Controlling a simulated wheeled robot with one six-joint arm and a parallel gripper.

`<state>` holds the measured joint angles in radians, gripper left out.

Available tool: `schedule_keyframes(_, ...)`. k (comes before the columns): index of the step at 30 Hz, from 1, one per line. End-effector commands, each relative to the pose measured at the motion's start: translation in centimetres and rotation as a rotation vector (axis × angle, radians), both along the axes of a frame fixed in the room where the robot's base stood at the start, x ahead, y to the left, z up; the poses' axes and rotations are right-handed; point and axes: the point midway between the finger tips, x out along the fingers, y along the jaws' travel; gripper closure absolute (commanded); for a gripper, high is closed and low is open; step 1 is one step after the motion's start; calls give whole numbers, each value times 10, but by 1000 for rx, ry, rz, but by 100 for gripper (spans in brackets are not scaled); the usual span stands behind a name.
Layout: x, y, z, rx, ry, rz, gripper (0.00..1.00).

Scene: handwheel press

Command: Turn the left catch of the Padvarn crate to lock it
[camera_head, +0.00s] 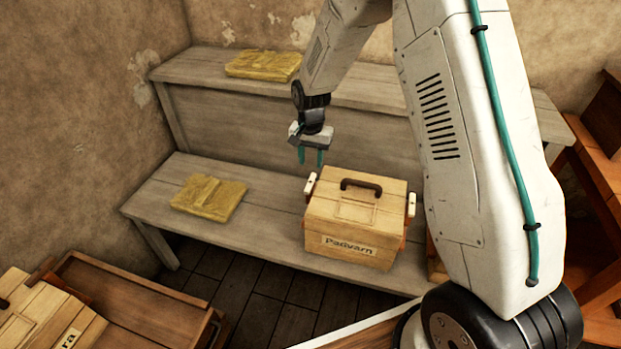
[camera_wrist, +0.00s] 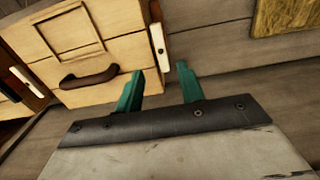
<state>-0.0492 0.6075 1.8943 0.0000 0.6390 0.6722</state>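The wooden Padvarn crate (camera_head: 350,219) stands on the lower bench, with a dark handle on its lid and a name label on its front. Its left catch (camera_head: 309,187) is a white lever at the crate's left edge, nearly upright and leaning slightly. In the wrist view the left catch (camera_wrist: 158,46) shows just beyond the gap between my fingertips. My gripper (camera_head: 310,163) points down above the crate's left edge. Its two teal fingers (camera_wrist: 160,70) are apart, with nothing between them. The right catch (camera_head: 411,204) is a similar white lever.
The lower bench (camera_head: 262,222) has bare room left of the crate. A yellow folded cloth (camera_head: 209,197) lies there, and another (camera_head: 263,66) lies on the upper shelf. A second wooden crate (camera_head: 40,320) and an open wooden box (camera_head: 140,300) are at lower left.

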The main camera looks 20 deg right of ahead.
Motion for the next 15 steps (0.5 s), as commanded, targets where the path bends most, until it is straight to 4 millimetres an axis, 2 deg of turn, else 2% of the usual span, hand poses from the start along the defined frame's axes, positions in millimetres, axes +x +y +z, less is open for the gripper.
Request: schedule_keyframes(15,2,0,-72,0,2,-6,62)
